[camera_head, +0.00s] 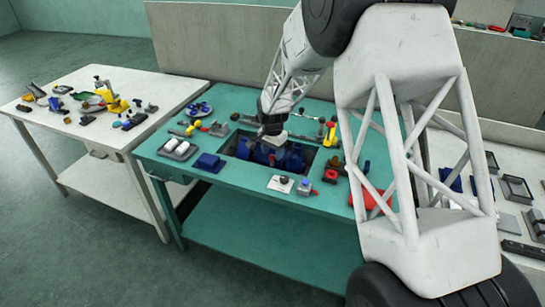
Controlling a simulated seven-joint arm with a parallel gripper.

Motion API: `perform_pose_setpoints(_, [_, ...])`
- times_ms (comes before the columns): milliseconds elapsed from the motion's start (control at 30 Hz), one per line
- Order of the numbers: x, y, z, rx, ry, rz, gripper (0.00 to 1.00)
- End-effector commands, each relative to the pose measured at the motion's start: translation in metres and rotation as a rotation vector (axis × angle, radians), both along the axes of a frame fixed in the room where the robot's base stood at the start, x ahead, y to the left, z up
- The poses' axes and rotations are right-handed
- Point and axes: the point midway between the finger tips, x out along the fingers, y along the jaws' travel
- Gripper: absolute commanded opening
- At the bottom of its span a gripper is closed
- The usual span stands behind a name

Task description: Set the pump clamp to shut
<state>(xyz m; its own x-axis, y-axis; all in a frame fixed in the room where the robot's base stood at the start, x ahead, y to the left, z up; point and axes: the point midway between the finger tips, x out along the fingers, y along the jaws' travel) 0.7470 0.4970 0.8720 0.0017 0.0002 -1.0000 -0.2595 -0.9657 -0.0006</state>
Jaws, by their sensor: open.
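The pump line shows as blue pump bodies (265,154) standing in a dark recess in the teal workbench (240,237). My gripper (271,131) is open and points down over the back of this recess, just above or behind the blue bodies. Its fingers are small and dark here, and I cannot tell whether they touch anything. A small red part (272,159) shows at the front of the blue bodies. I cannot clearly pick out the pump clamp or its setting; it is too small or hidden by my gripper.
A white plate with a dark knob (281,183) lies in front. Yellow and red parts (330,133) stand at right. A white table (84,77) with loose parts is left.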

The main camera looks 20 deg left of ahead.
Motion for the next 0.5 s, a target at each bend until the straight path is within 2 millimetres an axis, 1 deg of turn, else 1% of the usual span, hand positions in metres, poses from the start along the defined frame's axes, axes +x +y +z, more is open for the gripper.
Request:
perform_pose_setpoints(100, [0.000,0.000,-0.012,-0.001,0.000,0.000,0.54])
perform_pose_setpoints(200, [0.000,0.000,-0.019,0.000,-0.001,0.000,0.54])
perform_pose_setpoints(500, [0.000,0.000,-0.023,0.001,-0.001,0.000,0.54])
